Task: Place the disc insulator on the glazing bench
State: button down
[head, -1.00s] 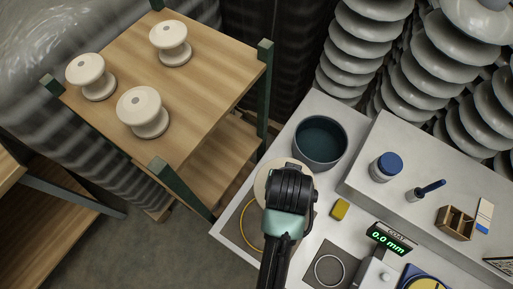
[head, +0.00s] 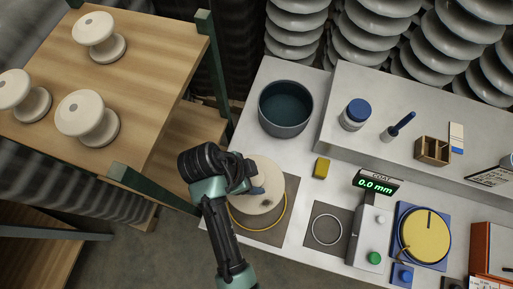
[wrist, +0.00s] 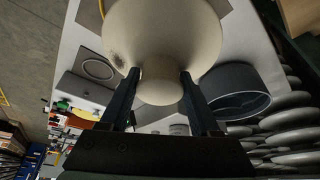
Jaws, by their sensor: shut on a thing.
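The cream disc insulator (head: 262,198) is in my gripper, over the left end of the pale glazing bench (head: 278,158). It covers part of a yellow ring (head: 273,225) on a grey mat (head: 286,208). My gripper (wrist: 160,76) has its two dark fingers on either side of the insulator's narrow neck (wrist: 161,84) in the wrist view. The wide disc (wrist: 170,30) there shows a dark speckled patch. Whether its underside touches the mat is hidden.
A dark round tub (head: 286,107) stands behind the insulator. A yellow block (head: 321,168), a white ring (head: 327,229) and a gauge reading 0.0 mm (head: 375,184) lie to the right. A wooden rack (head: 140,85) with spool-shaped insulators stands at left.

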aim_at(256, 196)
jog(key=m+g, duration=0.1)
jog(key=m, duration=0.1)
jog(key=s+m+g, duration=0.1)
jog(key=m, duration=0.2)
jog(key=shift+s+d+r, duration=0.15)
jog(key=shift+s, duration=0.05)
jog(key=m, duration=0.2)
jog(key=s+m+g, duration=0.1)
jog(key=m, duration=0.1)
jog(key=shift+d+y, duration=0.1)
jog(key=shift+y, duration=0.2)
jog(key=shift+s+f+g, duration=0.1)
jog(key=shift+f+g, duration=0.2)
jog(key=shift+f, duration=4.55)
jog(key=shift+f, duration=0.2)
jog(key=shift+c, duration=0.6)
grip_release()
jog(key=shift+s, duration=0.1)
